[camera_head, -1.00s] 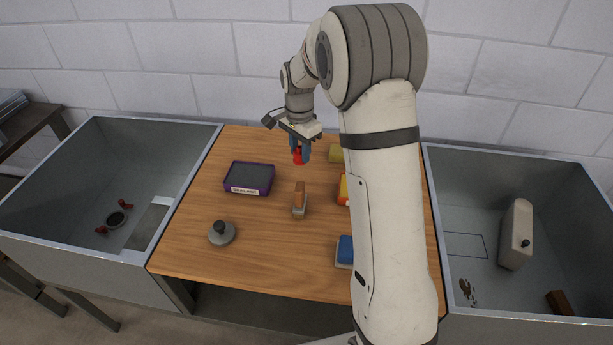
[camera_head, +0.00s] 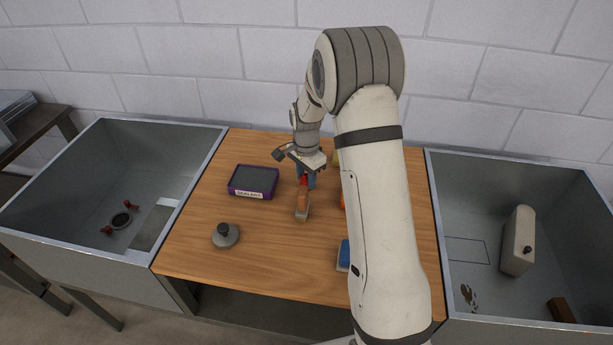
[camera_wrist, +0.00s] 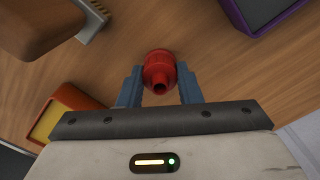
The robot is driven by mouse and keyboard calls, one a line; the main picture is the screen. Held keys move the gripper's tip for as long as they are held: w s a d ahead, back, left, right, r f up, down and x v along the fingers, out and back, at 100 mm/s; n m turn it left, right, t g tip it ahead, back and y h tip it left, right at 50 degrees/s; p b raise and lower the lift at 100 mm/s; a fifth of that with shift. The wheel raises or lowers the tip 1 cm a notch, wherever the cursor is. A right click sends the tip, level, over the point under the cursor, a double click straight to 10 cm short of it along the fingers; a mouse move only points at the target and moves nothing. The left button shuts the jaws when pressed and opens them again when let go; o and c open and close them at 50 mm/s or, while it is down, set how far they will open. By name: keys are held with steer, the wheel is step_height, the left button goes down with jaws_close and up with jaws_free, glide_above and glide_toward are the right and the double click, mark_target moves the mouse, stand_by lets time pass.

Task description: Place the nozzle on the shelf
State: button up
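The red nozzle (camera_wrist: 158,72) is between the two blue fingers of my gripper (camera_wrist: 160,82) in the wrist view. My gripper (camera_head: 306,177) is closed around it and carries it over the wooden table (camera_head: 200,255). In the head view the nozzle (camera_head: 304,181) shows at the fingertips, just behind a brown-handled brush (camera_head: 302,203). Its height above the table is hard to tell. A grey surface (camera_head: 260,315) lies low under the table, mostly hidden; I cannot tell if it is the shelf.
A purple-rimmed sealant box (camera_head: 253,181) and a grey knobbed disc (camera_head: 225,236) lie left of the brush. A blue block (camera_head: 343,256) is partly behind my arm. Metal bins flank the table: left (camera_head: 60,250), right (camera_head: 465,190).

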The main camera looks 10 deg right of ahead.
mark_target(306, 174)
steer(key=o, duration=0.4)
steer(key=shift+o, duration=0.2)
steer(key=shift+r, duration=0.1)
steer(key=s+r+n, duration=0.1)
steer(key=s+r, duration=0.2)
steer(key=r, duration=0.6)
steer(key=s+r+n, duration=0.2)
steer(key=s+r, duration=0.1)
steer(key=r, duration=0.5)
steer(key=s+r+n+t, duration=0.2)
steer(key=s+n, duration=0.7)
steer(key=s, duration=1.5)
steer(key=shift+t+b, duration=0.45)
steer(key=shift+t, duration=0.05)
